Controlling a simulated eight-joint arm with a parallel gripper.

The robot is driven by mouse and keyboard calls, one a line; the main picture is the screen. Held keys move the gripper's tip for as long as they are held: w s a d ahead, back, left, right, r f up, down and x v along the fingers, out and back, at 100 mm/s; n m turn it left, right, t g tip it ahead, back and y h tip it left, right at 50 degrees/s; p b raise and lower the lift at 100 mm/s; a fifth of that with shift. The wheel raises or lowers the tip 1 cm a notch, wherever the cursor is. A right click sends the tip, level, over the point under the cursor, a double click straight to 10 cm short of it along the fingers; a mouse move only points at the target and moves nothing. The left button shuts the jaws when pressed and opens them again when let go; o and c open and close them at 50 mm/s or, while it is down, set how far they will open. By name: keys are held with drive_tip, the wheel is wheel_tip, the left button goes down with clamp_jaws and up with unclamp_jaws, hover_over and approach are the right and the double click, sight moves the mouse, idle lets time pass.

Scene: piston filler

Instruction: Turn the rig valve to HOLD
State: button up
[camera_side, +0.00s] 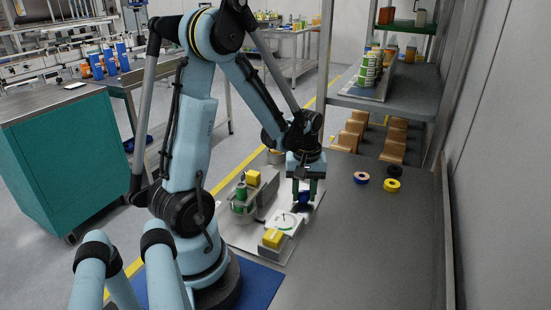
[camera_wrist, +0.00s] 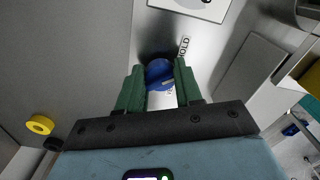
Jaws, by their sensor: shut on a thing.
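The rig valve shows as a round blue knob (camera_wrist: 159,72) in the wrist view, with a pale mark on its lower right face. My gripper (camera_wrist: 162,76) has its two green fingers on either side of the knob and is shut on it. A white label reading HOLD (camera_wrist: 184,47) lies just beyond the knob, to its upper right. Another label below the knob is mostly hidden between the fingers. In the side view my gripper (camera_side: 304,201) points down over the rig plate (camera_side: 247,236), with a bit of the blue knob (camera_side: 304,197) showing between the fingers.
Tape rolls, one yellow (camera_side: 392,185), lie on the bench to the right. A shelf (camera_side: 380,104) stands behind. The right bench front is clear.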

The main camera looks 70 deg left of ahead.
sight(304, 195)
drive_tip(key=shift+n, duration=0.6)
drive_tip(key=o, duration=1)
drive_tip(key=shift+o, duration=0.2)
wheel_tip(304, 195, up, 12)
drive_tip(key=shift+d, duration=0.1)
idle(0.4)
